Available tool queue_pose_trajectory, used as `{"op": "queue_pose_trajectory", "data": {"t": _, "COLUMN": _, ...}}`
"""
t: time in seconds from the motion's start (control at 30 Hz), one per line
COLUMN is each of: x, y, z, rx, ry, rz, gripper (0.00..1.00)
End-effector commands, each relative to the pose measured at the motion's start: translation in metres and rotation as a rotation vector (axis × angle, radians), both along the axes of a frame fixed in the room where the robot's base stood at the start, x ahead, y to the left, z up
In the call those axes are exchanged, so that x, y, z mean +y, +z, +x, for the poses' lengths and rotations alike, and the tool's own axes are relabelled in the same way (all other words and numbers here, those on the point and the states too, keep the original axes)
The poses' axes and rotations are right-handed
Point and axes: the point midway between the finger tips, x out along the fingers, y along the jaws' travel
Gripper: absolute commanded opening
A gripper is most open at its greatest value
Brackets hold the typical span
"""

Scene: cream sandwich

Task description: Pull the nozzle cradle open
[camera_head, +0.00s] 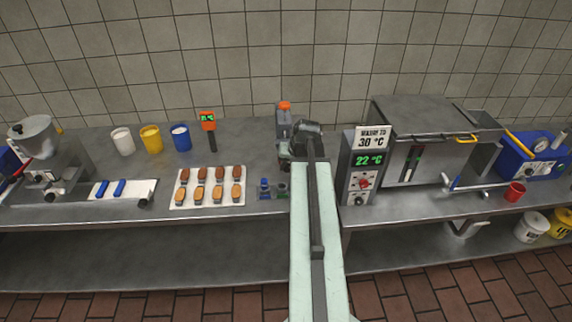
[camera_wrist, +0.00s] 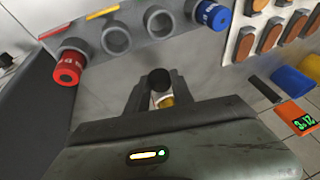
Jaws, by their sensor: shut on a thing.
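The grey nozzle cradle (camera_wrist: 117,38) spans the top of the wrist view, with round sockets in a row. A red-capped nozzle (camera_wrist: 70,66) sits at its left end and a blue-capped one (camera_wrist: 212,14) further right; the sockets between look empty. My gripper (camera_wrist: 160,88) is shut on a dark round knob (camera_wrist: 160,77), just below the cradle in that view. A small amber piece (camera_wrist: 166,101) shows between the fingers. In the head view the cradle (camera_head: 272,196) is at the bench front, with a blue nozzle (camera_head: 264,187); my arm hides part of this area.
A tray of brown and orange sandwich pieces (camera_head: 207,206) lies left of the cradle. A grey control box (camera_head: 360,175) reading 22 °C stands to the right. White, yellow and blue cups (camera_head: 151,139) and an orange display (camera_head: 208,120) stand behind.

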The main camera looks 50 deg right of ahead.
Motion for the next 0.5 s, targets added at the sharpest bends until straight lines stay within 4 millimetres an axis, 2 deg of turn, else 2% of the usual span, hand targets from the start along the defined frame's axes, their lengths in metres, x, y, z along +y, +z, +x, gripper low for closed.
{"op": "queue_pose_trajectory", "data": {"t": 0.1, "x": 0.001, "y": 0.0004, "z": 0.002, "rx": 0.0, "ry": 0.002, "rz": -0.003, "gripper": 0.0}}
{"op": "queue_pose_trajectory", "data": {"t": 0.13, "x": 0.0014, "y": 0.0002, "z": 0.0024, "rx": 0.0, "ry": 0.003, "rz": -0.004, "gripper": 0.36}}
{"op": "queue_pose_trajectory", "data": {"t": 0.2, "x": 0.002, "y": 0.0002, "z": 0.003, "rx": 0.001, "ry": 0.005, "rz": -0.004, "gripper": 0.5}}
{"op": "queue_pose_trajectory", "data": {"t": 0.5, "x": 0.0036, "y": 0.001, "z": 0.0039, "rx": 0.002, "ry": 0.008, "rz": -0.004, "gripper": 0.5}}
